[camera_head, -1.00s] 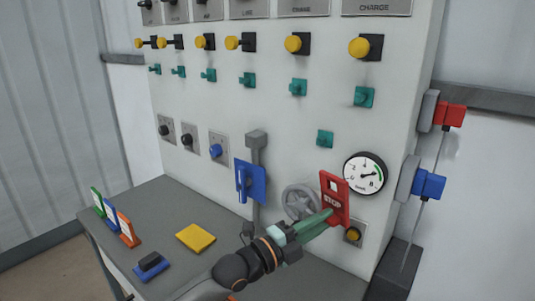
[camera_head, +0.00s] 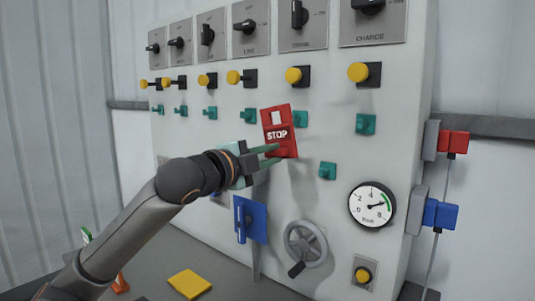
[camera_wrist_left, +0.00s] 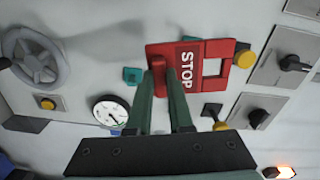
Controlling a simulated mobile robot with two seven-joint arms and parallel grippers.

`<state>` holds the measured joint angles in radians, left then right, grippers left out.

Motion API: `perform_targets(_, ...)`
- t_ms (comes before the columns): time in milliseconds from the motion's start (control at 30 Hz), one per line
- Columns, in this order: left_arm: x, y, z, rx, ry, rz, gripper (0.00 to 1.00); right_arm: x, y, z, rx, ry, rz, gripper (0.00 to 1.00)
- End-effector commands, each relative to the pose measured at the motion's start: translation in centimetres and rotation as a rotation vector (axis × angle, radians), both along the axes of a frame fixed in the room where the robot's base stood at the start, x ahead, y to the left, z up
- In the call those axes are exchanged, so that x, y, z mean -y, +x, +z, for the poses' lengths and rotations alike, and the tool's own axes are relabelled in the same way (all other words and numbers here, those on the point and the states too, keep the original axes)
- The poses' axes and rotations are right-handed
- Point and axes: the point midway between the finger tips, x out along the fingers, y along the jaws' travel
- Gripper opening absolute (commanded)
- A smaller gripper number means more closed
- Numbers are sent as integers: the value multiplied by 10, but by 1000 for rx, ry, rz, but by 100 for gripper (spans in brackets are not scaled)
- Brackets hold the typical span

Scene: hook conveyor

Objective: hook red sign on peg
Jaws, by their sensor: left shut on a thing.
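The red STOP sign (camera_head: 279,124) is held up before the white panel, slightly tilted, with a rectangular opening near its top. My left gripper (camera_head: 276,154) is shut on the sign's lower part. In the left wrist view the sign (camera_wrist_left: 190,54) lies sideways between the fingertips (camera_wrist_left: 168,82), its opening at right. Teal pegs line the panel: one (camera_head: 301,119) just right of the sign, one (camera_head: 249,116) left, one (camera_head: 365,124) further right and one (camera_head: 327,170) lower. Whether the sign touches the panel or a peg cannot be told. My right gripper is not in view.
Yellow knobs (camera_head: 294,75) on black mounts stick out above the teal pegs, with rotary switches (camera_head: 300,15) higher. A gauge (camera_head: 372,205), handwheel (camera_head: 305,243) and blue plate (camera_head: 250,220) are lower. A yellow block (camera_head: 190,284) lies on the grey table.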

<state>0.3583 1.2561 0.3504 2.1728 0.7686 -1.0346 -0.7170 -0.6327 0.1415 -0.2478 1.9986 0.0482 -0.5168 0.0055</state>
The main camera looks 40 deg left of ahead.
Motion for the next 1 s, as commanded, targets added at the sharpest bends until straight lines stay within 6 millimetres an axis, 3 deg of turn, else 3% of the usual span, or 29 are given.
perform_targets(600, -4, 37, -1, 2, 0, -2, 0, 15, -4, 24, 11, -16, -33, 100)
perform_targets(1000, -7, 61, -3, 2, 0, -1, 0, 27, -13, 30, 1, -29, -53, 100)
